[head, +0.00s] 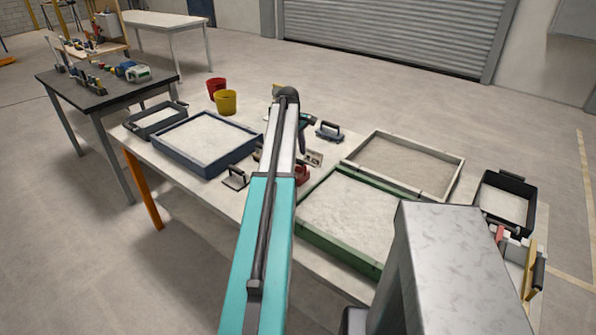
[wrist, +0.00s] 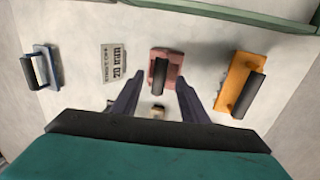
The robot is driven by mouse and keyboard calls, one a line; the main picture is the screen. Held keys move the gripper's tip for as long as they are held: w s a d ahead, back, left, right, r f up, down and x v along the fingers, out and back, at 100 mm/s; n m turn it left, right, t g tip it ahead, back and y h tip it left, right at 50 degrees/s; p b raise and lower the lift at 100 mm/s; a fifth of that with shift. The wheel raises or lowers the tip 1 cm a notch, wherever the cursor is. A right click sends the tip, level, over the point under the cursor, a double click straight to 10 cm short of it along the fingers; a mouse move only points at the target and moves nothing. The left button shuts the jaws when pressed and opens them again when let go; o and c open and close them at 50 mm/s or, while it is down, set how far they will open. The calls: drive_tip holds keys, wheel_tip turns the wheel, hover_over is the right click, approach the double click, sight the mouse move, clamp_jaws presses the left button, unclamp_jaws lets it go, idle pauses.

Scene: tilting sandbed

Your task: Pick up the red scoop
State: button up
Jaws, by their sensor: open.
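The red scoop (wrist: 173,63) lies on the white table in the wrist view, a dull red body with a dark handle over it. My gripper (wrist: 158,78) is open, with its two dark fingers pointing towards the scoop and their tips close to its left and right sides in the picture. I cannot tell how far above it they are. Nothing is held. In the head view a red thing, likely the scoop (head: 303,174), shows beside my teal arm, which partly hides it.
An orange float (wrist: 235,75) lies right of the scoop, a printed card (wrist: 113,63) and a blue float (wrist: 53,66) left. A green-framed sandbed (head: 335,245) borders this spot. A blue-framed sandbed (head: 182,163) and red and yellow buckets (head: 226,103) stand further left.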

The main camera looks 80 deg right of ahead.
sight(298, 161)
drive_tip(key=shift+s+d+f+p, duration=0.1)
drive_tip(key=shift+d+f+p, duration=0.15)
drive_tip(key=shift+f, duration=0.55)
drive_tip(key=shift+w+d+f+p, duration=0.15)
drive_tip(key=shift+f+p, duration=0.25)
drive_tip(key=shift+f, duration=0.4)
drive_tip(key=shift+s+d+f+p, duration=0.2)
drive_tip(key=shift+f+p, duration=0.1)
drive_tip(key=shift+f, duration=0.5)
clamp_jaws()
